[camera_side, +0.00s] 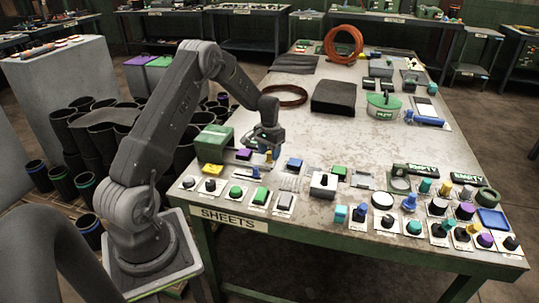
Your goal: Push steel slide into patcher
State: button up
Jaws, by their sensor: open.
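My gripper (266,155) is low over the left part of the table, just right of a green box (213,141). Its jaws are open, and I see nothing held between them. The fingertips are small and partly hidden, so I cannot tell whether they touch anything. I cannot tell for sure which thing is the patcher; the green box beside my gripper may be it. I cannot make out the steel slide at this size. A purple block (243,154) lies between the green box and my gripper.
Several small buttons, knobs and blocks line the front edge of the table (330,222). Black tubes (88,125) stand left behind my arm. The table's middle is mostly clear.

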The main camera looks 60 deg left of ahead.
jog(key=shift+f, duration=0.7)
jog(key=shift+c, duration=0.4)
grip_shut()
jog(key=shift+a, duration=0.1)
